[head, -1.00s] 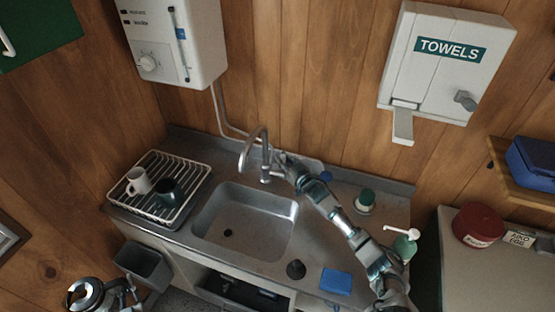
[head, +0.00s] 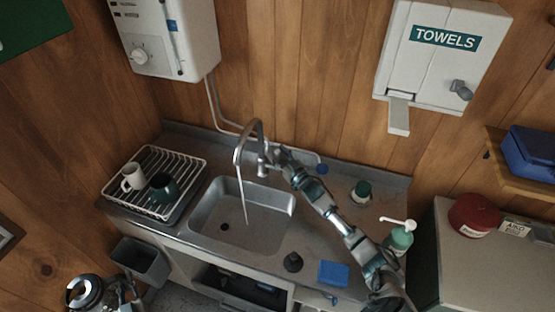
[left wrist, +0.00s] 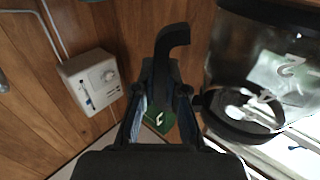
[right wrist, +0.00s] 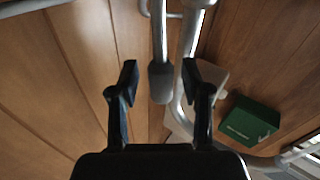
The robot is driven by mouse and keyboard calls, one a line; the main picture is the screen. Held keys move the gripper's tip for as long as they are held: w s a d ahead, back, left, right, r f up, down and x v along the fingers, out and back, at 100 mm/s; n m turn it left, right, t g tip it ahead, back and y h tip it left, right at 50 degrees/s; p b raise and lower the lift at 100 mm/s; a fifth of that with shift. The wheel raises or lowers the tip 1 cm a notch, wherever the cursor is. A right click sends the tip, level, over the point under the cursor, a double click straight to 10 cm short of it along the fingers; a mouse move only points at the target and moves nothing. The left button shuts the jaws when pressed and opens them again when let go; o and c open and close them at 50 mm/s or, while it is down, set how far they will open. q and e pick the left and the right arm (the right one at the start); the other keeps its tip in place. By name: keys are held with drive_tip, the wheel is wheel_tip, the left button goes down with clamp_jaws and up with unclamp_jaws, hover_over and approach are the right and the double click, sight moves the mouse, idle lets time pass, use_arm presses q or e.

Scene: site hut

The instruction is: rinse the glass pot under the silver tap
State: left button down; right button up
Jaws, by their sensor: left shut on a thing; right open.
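The glass pot (head: 84,291), with a dark rim and black handle, is at the bottom left of the head view, in front of the counter. My left gripper (head: 122,290) is shut on its handle. In the left wrist view the black handle (left wrist: 172,42) is between the fingers and the clear pot body (left wrist: 255,60) is at the right. The silver tap (head: 258,135) arches over the sink, and a thin stream of water (head: 244,203) falls from its spout into the basin. My right gripper (head: 278,160) is open beside the tap; a grey lever (right wrist: 161,83) shows between its fingers.
The sink basin (head: 228,187) is empty apart from the water. A dish rack (head: 195,172) with two mugs is left of it. A grey bin (head: 142,262) is below the rack.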

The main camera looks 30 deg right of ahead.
drive_tip(key=s+d+f, duration=0.1)
drive_tip(key=s, duration=1)
drive_tip(key=shift+s, duration=0.3)
